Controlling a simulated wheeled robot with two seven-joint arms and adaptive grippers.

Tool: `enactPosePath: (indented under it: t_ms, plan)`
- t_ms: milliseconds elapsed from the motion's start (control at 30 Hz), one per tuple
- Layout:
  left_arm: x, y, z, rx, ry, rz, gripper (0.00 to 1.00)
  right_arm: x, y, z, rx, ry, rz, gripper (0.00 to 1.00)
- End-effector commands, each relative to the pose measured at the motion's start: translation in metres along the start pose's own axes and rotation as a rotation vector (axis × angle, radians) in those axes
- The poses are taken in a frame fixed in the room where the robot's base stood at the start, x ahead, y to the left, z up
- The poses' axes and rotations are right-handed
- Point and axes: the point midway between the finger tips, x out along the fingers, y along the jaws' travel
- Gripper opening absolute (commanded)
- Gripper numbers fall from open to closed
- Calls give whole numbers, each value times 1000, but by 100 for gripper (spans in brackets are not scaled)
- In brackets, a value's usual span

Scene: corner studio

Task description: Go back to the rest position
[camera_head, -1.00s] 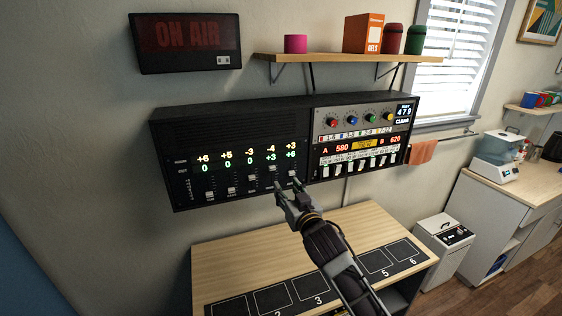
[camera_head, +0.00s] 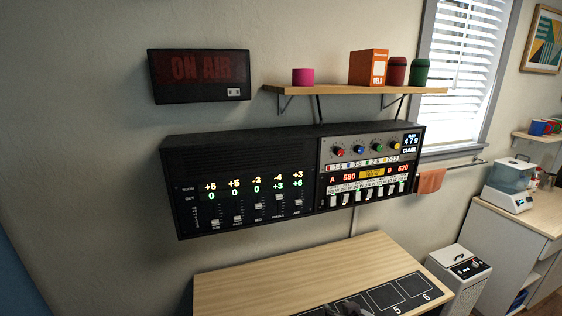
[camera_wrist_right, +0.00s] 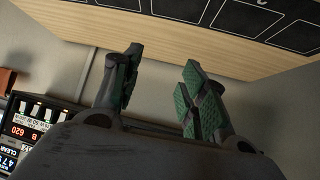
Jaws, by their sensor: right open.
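My right gripper (camera_wrist_right: 160,85) is open and empty in the right wrist view, its green-padded fingers apart. In the head view only a small part of my right arm shows at the bottom edge, over the desk (camera_head: 290,276). It is clear of the wall-mounted audio console (camera_head: 245,185), which has a fader panel on its left and a panel with coloured knobs on its right. The console's lit right panel also shows in the right wrist view (camera_wrist_right: 32,128). My left gripper is not in view.
The desk with numbered dark squares (camera_head: 390,297) stands below the console. A shelf (camera_head: 355,89) above holds a pink cup, an orange box and two canisters. A dark ON AIR sign (camera_head: 200,76) hangs at left. A white bin (camera_head: 458,278) stands right of the desk.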

Motion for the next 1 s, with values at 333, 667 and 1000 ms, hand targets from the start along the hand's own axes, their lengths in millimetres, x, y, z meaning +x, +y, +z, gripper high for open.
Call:
enactPosePath:
  t_ms: [333, 667, 1000]
  plan:
    - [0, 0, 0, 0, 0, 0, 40, -37, 24, 103, -13, -286, 11, 43]
    - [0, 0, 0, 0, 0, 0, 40, -65, 33, 153, -28, -436, 5, 43]
    - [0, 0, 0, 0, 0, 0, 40, -88, 39, 184, -38, -537, -3, 43]
